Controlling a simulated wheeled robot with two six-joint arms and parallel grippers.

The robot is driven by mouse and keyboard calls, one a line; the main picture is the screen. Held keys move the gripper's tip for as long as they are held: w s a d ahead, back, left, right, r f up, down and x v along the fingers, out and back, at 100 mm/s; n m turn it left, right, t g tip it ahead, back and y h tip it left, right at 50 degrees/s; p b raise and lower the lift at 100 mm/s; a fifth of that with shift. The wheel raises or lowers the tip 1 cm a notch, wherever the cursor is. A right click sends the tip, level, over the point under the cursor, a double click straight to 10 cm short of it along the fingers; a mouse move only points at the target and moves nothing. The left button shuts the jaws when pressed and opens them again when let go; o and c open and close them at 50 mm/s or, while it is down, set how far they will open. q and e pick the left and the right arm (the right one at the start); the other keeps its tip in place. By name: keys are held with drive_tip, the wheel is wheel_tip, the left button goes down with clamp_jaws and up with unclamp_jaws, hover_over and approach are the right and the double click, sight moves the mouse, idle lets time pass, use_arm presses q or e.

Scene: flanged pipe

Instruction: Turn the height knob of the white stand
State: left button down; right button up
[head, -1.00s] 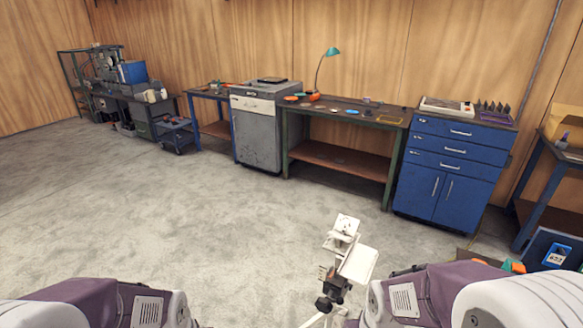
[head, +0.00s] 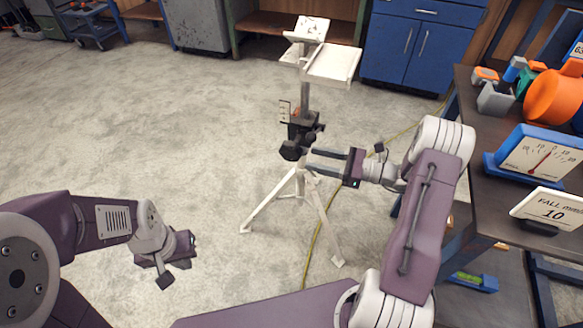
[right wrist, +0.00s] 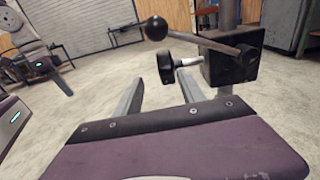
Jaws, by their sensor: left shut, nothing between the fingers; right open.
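The white stand (head: 328,62) stands on a tripod in the middle of the head view, with a black clamp block (head: 303,128) on its post. A dark knob (head: 292,152) is at the block's lower left. In the right wrist view, a round black knob (right wrist: 165,68) on a pale shaft sits beside the block (right wrist: 232,62), and a lever with a ball end (right wrist: 155,28) reaches out above it. My right gripper (head: 311,161) is open, its fingers near the knob; whether they touch it cannot be told. My left gripper (head: 164,280) is shut and empty at lower left.
A dark table (head: 490,215) at right holds an orange round object (head: 555,97), a blue-framed dial gauge (head: 540,155) and a "FALL" sign (head: 550,208). A yellow cable (head: 318,240) runs along the floor by the tripod. The blue cabinet (head: 418,45) is behind. Floor left of the stand is clear.

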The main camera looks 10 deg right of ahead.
sight(291, 150)
drive_tip(key=shift+w+d+f+t, duration=0.2)
drive_tip(key=shift+w+d+t, duration=0.1)
drive_tip(key=shift+d, duration=0.2)
drive_tip(key=shift+r, duration=0.2)
drive_tip(key=b+x, duration=0.3)
drive_tip(key=x, duration=0.5)
drive_tip(key=shift+a+f, duration=0.1)
drive_tip(key=shift+f, duration=0.05)
drive_tip(key=shift+w+a+b, duration=0.3)
drive_tip(key=shift+a+b, duration=0.05)
drive_tip(key=shift+a, duration=0.05)
use_arm(q)
wheel_tip(291, 150, down, 4)
drive_tip(key=shift+f, duration=0.2)
use_arm(e)
clamp_jaws()
